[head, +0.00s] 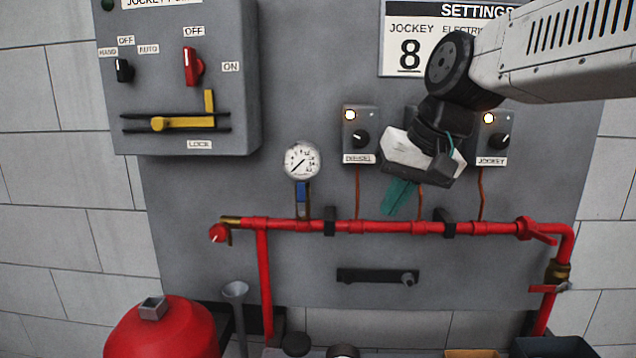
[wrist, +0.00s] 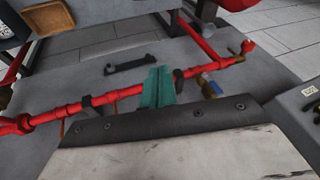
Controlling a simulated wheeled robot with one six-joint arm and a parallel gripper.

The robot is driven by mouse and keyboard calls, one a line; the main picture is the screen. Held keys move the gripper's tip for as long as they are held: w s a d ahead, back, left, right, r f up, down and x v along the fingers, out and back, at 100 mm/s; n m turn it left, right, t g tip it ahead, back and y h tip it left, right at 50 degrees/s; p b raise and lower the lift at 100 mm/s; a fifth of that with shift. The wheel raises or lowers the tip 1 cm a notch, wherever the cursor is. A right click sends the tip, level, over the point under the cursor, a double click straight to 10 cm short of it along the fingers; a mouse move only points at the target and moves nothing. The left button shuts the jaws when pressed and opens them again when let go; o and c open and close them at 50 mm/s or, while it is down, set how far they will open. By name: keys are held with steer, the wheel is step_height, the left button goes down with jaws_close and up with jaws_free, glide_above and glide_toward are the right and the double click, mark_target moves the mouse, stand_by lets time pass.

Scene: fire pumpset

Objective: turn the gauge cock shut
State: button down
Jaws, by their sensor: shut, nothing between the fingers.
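The gauge cock is a small valve with a blue lever (head: 301,193), below the round white pressure gauge (head: 301,161) and above the red horizontal pipe (head: 385,227). Its lever stands upright, in line with the short stem. My gripper (head: 398,198) is to the right of the cock, in front of the panel and above the pipe in the picture, its teal fingers closed together and empty. In the wrist view, the fingers (wrist: 157,88) point across the pipe and the blue lever (wrist: 212,88) shows partly, just right of them. The gripper does not appear to touch the cock.
Two small switch boxes, diesel (head: 361,133) and jockey (head: 494,138), flank my wrist. A grey control box (head: 180,90) is at upper left. A red valve (head: 536,230) is on the pipe's right end. A black rail (head: 376,276) is below the pipe.

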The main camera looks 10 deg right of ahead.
steer(key=t+y, duration=0.1)
steer(key=y, duration=0.1)
glide_toward(301, 198)
steer(key=shift+m, duration=0.3)
steer(key=w+f, duration=0.2)
steer(key=f, duration=0.2)
steer(key=shift+w+a+f, duration=0.25)
steer(key=shift+w+a, duration=0.1)
steer(key=shift+w, duration=0.05)
steer(key=shift+a+r+h, duration=0.1)
steer(key=shift+a+h, duration=0.15)
steer(key=shift+h, duration=0.25)
